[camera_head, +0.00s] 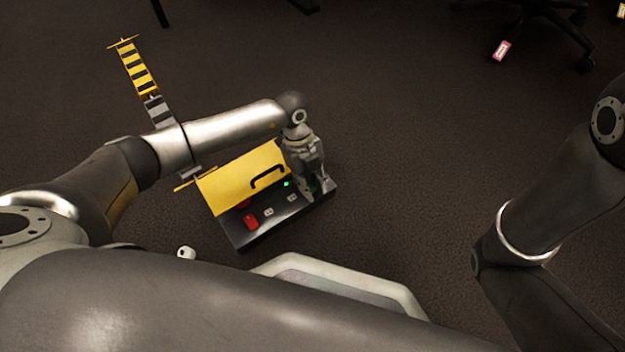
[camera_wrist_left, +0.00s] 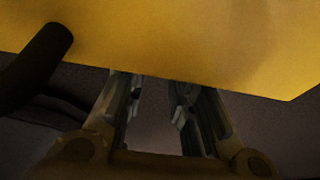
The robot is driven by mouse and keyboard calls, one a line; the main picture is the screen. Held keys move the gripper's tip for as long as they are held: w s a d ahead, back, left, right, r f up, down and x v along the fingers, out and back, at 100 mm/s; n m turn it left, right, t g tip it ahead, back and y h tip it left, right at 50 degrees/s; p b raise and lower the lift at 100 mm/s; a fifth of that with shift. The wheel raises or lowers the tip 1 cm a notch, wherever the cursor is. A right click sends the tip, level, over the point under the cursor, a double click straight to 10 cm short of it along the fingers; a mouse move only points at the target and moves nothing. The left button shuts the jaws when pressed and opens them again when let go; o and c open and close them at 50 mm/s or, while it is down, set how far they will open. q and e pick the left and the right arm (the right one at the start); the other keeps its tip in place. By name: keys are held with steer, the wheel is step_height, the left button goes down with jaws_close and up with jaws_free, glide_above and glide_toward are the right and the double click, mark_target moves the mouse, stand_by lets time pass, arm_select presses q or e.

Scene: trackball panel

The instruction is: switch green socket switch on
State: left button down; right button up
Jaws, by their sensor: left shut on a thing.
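The panel box (camera_head: 262,225) lies on the floor with a yellow lid or cover (camera_head: 235,187) and a dark front strip. A bright green spot (camera_head: 286,183) shows on the strip, and a darker green part (camera_head: 312,187) shows at its right end. My left gripper (camera_head: 311,192) points down at that right end, its fingertips beside the green part. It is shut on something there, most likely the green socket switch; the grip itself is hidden. In the left wrist view the two fingers (camera_wrist_left: 155,100) reach below the yellow cover's edge. My right gripper is out of view.
A red switch (camera_head: 251,221) and two pale sockets sit on the strip. A black handle (camera_head: 267,177) stands on the yellow cover. A striped yellow-black piece (camera_head: 138,72) rises behind my left arm. A small white object (camera_head: 186,252) lies left.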

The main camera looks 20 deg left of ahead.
arm_select(q)
steer(key=shift+h, duration=0.3)
steer(key=c, duration=1.2)
jaws_free()
steer(key=shift+a, duration=0.1)
steer(key=shift+c, duration=0.2)
steer(key=v, duration=1.2)
steer(key=shift+w, duration=0.2)
